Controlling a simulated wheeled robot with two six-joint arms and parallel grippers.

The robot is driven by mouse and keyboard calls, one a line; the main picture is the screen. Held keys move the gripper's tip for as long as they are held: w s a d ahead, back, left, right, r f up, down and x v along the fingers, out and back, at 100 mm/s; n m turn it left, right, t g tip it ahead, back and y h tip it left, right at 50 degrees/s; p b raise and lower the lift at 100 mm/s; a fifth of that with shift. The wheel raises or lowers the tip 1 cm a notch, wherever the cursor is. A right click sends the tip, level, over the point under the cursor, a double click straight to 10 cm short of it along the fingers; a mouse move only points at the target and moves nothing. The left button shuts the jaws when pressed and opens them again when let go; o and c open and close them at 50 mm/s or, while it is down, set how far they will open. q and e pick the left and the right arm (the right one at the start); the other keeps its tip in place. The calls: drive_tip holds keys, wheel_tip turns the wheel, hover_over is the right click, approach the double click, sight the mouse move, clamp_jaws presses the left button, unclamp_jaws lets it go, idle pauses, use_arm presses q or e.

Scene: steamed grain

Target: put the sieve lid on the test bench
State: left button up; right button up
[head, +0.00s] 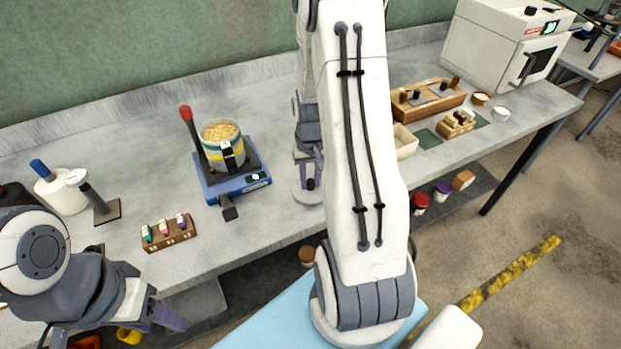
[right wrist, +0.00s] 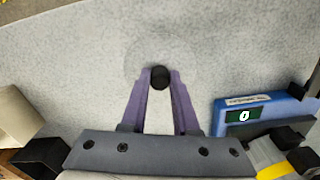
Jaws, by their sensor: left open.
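The sieve lid (head: 312,195) is a pale grey disc with a dark knob (right wrist: 160,77). It lies on or just above the test bench (head: 270,220); I cannot tell if it touches. My right gripper (head: 309,174) points down over it, and in the right wrist view its purple fingers (right wrist: 160,76) close on both sides of the knob. The lid's grey nearly matches the bench there. My left gripper (head: 165,318) is open and empty at the bench's front edge, at lower left, partly hidden by its own arm.
A blue scale (head: 238,186) carrying a grain-filled sieve (head: 223,150) stands just left of the lid. A beige box (head: 404,141) is right of my arm.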

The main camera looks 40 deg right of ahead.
sight(311, 181)
drive_tip(key=o, duration=0.3)
drive_tip(key=shift+o, duration=0.2)
wheel_tip(311, 181, up, 12)
drive_tip(key=s+a+r+n, duration=0.1)
drive_tip(key=a+r+n, duration=0.15)
drive_tip(key=a, duration=0.65)
drive_tip(key=s+a+r+n, duration=0.1)
drive_tip(key=a+n, duration=0.2)
drive_tip(key=a, duration=0.6)
drive_tip(key=s+a+n+y, duration=0.1)
drive_tip(key=s+a+n, duration=0.6)
drive_tip(key=s+a, duration=0.6)
drive_tip(key=shift+s+r+n, duration=0.2)
drive_tip(key=shift+s+n, duration=0.15)
drive_tip(key=shift+s, duration=0.3)
